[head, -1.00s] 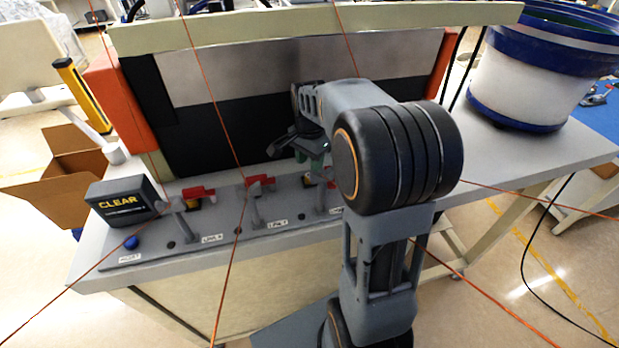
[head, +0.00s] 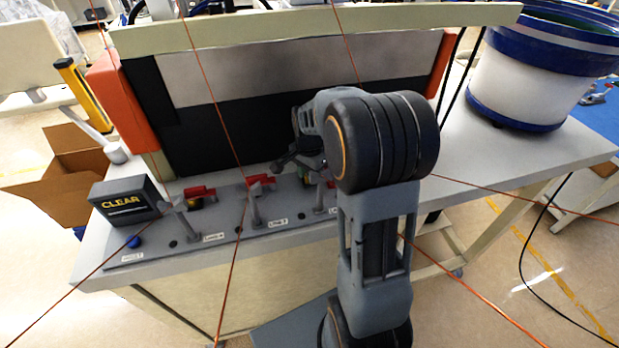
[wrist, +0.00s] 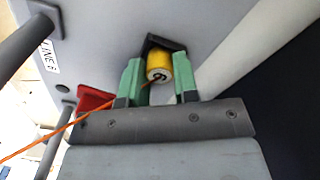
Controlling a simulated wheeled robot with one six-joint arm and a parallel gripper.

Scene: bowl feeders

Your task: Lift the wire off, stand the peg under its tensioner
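In the wrist view a yellow cylinder, apparently the peg (wrist: 158,65), lies between the two green fingers of my gripper (wrist: 157,83). The fingers stand close on both sides of it; whether they press on it cannot be told. An orange wire (wrist: 70,124) runs from the lower left to the dark centre of the peg's near end. A black bracket (wrist: 153,40) is just behind the peg. In the head view my arm mostly hides my gripper and this peg. Grey tensioner posts (head: 257,203) stand on the panel, with orange wires passing near them.
Red parts (head: 200,192) sit along the grey panel (head: 150,252), also beside my gripper in the wrist view (wrist: 92,99). A black CLEAR box (head: 125,200) and blue knob (head: 134,242) are at left. Several taut wires cross the space. A bowl feeder (head: 535,85) stands right.

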